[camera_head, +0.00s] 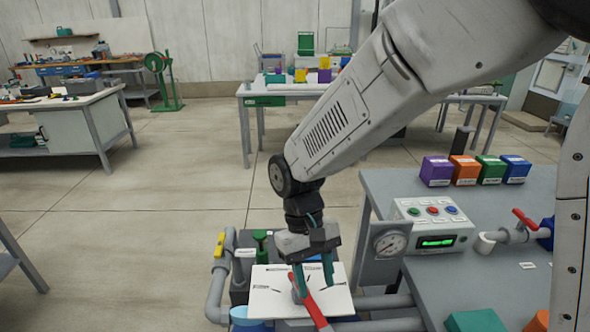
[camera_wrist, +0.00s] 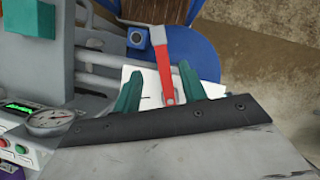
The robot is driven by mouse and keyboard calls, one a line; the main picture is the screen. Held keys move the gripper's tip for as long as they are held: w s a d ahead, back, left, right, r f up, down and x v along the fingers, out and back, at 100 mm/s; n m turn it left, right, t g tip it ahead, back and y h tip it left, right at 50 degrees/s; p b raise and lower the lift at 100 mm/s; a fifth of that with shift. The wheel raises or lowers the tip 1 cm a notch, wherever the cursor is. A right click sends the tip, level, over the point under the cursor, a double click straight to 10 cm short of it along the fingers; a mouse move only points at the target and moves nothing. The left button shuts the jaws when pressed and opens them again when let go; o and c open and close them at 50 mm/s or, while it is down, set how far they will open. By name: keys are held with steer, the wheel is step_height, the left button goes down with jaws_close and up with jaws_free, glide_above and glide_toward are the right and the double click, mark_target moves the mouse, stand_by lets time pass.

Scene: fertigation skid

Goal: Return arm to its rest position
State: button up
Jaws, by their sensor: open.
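My arm reaches down across the head view. My gripper (camera_head: 313,278) is at its lower end, pointing down, with its two teal fingers apart. Below it is a white panel (camera_head: 268,302) with dark markings. A red lever handle (camera_head: 314,308) lies at the fingers and runs toward the bottom of the picture. In the wrist view, my gripper (camera_wrist: 161,74) has the red handle (camera_wrist: 164,62) between its spread fingers, with gaps on both sides. I cannot tell whether either finger touches it.
Grey pipes (camera_head: 216,290) and a pressure gauge (camera_head: 389,243) are close to the gripper. A control box (camera_head: 432,224) and coloured boxes (camera_head: 465,169) stand on the bench (camera_head: 505,280) at the right. Open floor (camera_head: 130,200) lies to the left.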

steer(key=s+d+r+m+t, duration=0.1)
steer(key=s+d+r+t, duration=0.1)
steer(key=s+d+r, duration=0.2)
steer(key=s+d+r+m+t+y, duration=0.1)
steer(key=s+d+r, duration=0.3)
steer(key=d, duration=0.6)
steer(key=s+d+r+m+t, duration=0.2)
steer(key=s+d+r, duration=0.3)
steer(key=d+r, duration=0.2)
steer(key=shift+m+t+y, duration=0.3)
steer(key=shift+m+y, duration=0.1)
steer(key=shift+s+d, duration=0.1)
steer(key=shift+c, duration=0.3)
